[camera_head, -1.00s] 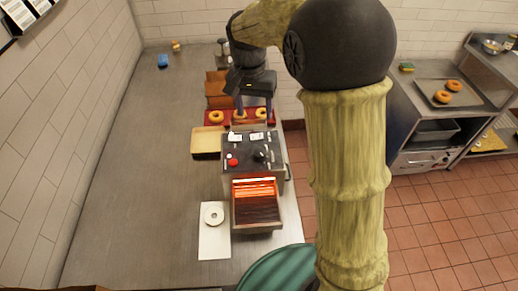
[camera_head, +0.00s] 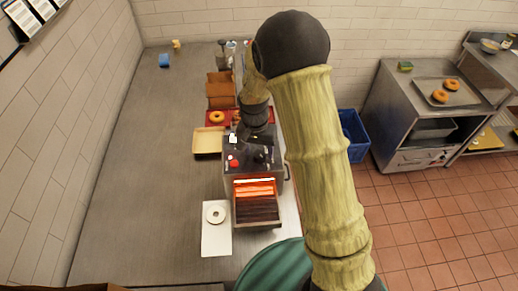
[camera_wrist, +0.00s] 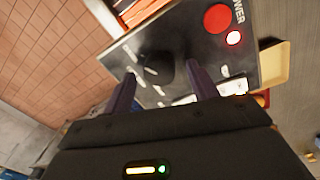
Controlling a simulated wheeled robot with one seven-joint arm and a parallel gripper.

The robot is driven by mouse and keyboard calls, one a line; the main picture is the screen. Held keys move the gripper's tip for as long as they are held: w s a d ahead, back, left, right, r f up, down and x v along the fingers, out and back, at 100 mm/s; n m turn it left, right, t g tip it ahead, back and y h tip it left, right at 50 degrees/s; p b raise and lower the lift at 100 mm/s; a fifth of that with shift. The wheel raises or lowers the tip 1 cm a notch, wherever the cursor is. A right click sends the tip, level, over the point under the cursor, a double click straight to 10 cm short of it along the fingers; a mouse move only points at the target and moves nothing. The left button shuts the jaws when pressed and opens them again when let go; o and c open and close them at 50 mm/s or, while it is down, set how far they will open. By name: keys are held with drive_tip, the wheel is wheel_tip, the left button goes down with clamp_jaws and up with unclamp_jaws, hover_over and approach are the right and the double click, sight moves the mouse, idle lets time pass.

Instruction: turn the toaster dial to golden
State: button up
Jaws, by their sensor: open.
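The toaster (camera_head: 236,186) stands on the counter with its dark control panel on top and glowing heating bars at its near end. In the wrist view its panel (camera_wrist: 198,35) carries a black dial (camera_wrist: 155,68) with white marks around it; the labels are too blurred to read. A red button (camera_wrist: 217,18) and a lit red lamp sit beside the word POWER. My gripper (camera_wrist: 160,73) is open over the panel, with the dial between its two fingers in the picture. Contact with the dial cannot be told. In the head view my wrist partly hides the panel.
A white sheet with a pale bagel (camera_head: 215,214) lies left of the toaster. A blue bin (camera_head: 354,134) stands on the floor at right. The counter's left side is clear.

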drive_tip(key=shift+f, duration=0.6)
drive_tip(key=c, duration=1)
